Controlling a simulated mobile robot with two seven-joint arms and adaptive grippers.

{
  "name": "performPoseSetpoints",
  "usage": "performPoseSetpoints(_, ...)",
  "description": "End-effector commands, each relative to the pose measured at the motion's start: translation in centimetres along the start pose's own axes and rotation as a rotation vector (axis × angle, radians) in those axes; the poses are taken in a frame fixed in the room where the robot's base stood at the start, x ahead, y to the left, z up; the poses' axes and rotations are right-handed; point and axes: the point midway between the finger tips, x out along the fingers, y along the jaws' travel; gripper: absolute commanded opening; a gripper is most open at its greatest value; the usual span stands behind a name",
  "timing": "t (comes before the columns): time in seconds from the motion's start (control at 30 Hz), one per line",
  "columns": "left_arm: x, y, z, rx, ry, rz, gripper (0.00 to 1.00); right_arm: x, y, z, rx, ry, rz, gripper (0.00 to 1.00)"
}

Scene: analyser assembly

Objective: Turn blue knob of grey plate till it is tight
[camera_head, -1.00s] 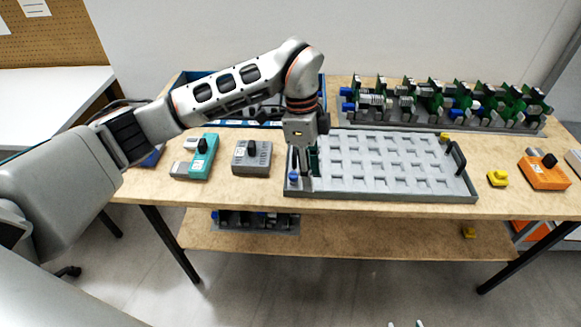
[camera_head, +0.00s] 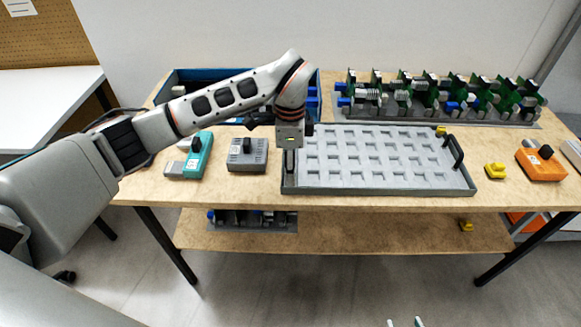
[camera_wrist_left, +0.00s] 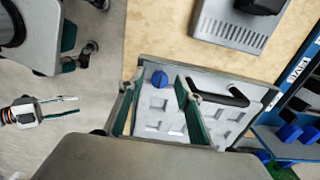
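The grey plate (camera_head: 380,187) is a pale tray with rows of square pockets, lying on the table; part of it shows in the wrist view (camera_wrist_left: 206,72). Its blue knob (camera_wrist_left: 160,78) is at the plate's corner in the wrist view and is hidden by my left gripper in the head view. My left gripper (camera_head: 290,170) points down over the plate's front left corner. Its green-padded fingers are open, one on each side of the knob, with gaps visible. My right gripper (camera_head: 405,322) shows only its two tips, apart, at the bottom edge; it appears open and empty in the wrist view (camera_wrist_left: 70,105).
The plate has a black handle (camera_wrist_left: 225,97) beside my left finger. A grey box (camera_head: 247,155) and a teal device (camera_head: 190,157) stand left of it. A yellow part (camera_head: 495,171) and an orange device (camera_head: 541,165) stand right. A blue crate (camera_head: 185,75) and circuit-board rack (camera_head: 430,119) are behind.

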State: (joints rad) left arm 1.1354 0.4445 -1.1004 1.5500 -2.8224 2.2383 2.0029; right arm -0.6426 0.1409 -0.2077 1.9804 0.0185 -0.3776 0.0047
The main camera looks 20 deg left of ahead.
Motion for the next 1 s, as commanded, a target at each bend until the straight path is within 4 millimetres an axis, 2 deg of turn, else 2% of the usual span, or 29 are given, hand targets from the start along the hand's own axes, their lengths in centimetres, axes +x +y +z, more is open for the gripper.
performPoseSetpoints(0.2,0.0,0.0,0.0,0.001,0.0,0.0,0.34,0.0,0.1,-0.1,-0.001,0.002,0.001,0.4)
performPoseSetpoints(0.33,0.0,0.0,0.0,0.001,0.001,0.0,0.01,0.0,0.1,-0.1,0.0,0.003,0.001,0.4)
performPoseSetpoints(0.73,-0.1,0.1,0.0,0.036,0.0,0.0,0.0,-0.2,0.2,-0.8,0.002,0.01,0.002,0.4)
performPoseSetpoints(1.0,-0.4,0.0,0.0,0.194,0.0,-0.002,0.0,-0.9,0.1,-2.0,0.013,0.017,-0.003,0.4)
